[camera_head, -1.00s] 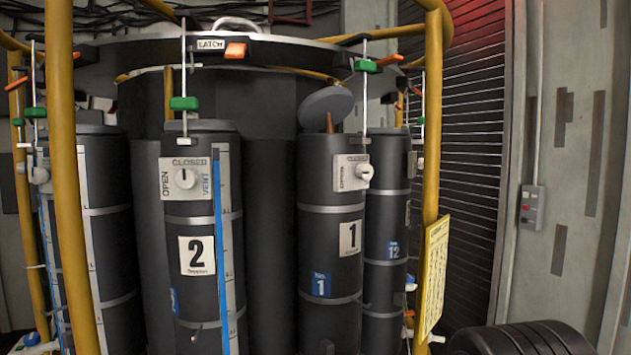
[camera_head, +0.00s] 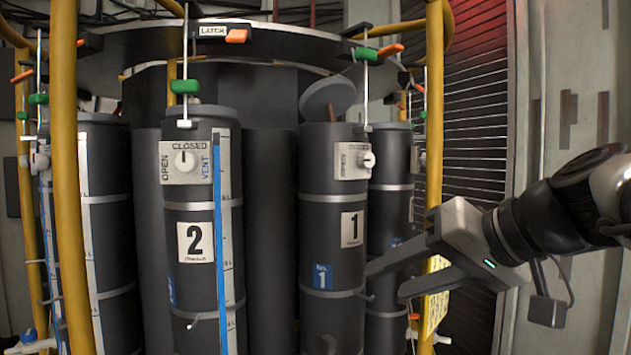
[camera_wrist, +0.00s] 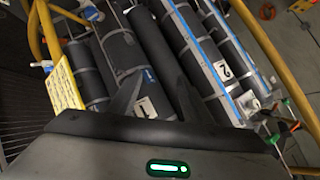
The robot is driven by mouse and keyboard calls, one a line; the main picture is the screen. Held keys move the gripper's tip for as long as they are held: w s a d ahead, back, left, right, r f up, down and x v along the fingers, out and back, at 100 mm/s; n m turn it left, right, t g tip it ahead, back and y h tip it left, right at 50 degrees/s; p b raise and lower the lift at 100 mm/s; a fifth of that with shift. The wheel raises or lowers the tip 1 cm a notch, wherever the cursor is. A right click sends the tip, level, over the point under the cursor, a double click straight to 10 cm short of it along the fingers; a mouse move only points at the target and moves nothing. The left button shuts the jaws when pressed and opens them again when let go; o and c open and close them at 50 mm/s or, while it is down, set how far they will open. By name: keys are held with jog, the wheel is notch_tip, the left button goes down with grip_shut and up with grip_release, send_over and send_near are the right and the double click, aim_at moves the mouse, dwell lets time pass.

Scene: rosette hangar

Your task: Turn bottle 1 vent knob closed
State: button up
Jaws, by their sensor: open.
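Bottle 1 (camera_head: 331,213) is a dark cylinder with a white "1" label, a blue tag and a tilted round lid on top. Its vent knob (camera_head: 367,160) is a small white knob on a plate (camera_head: 351,161) near the top, seen from the side, so I cannot tell its setting. My gripper (camera_head: 384,281) is open and empty, below and to the right of the knob, in front of the yellow post. In the wrist view, bottle 1 (camera_wrist: 121,52) lies beyond my dark fingers (camera_wrist: 155,100). Its knob is not clear there.
Bottle 2 (camera_head: 196,290) stands to the left, its own knob (camera_head: 185,161) pointing up toward CLOSED. A yellow post (camera_head: 433,120) rises just right of bottle 1. A round platform with a latch (camera_head: 237,36) hangs above. Rods with green clamps (camera_head: 366,53) hang above the bottles.

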jog(key=w+d+r+n+t+y+b, duration=0.1)
jog(key=w+d+r+t, duration=0.2)
jog(key=d+r, duration=0.35)
jog(key=w+d+r+n+t+y+b, duration=0.1)
jog(key=w+d+r+t+y, duration=0.2)
jog(key=r, duration=0.6)
jog(key=h+p, duration=0.1)
jog(key=p, duration=0.2)
send_near(370, 159)
jog(key=x, duration=0.9)
jog(key=c, duration=1.1)
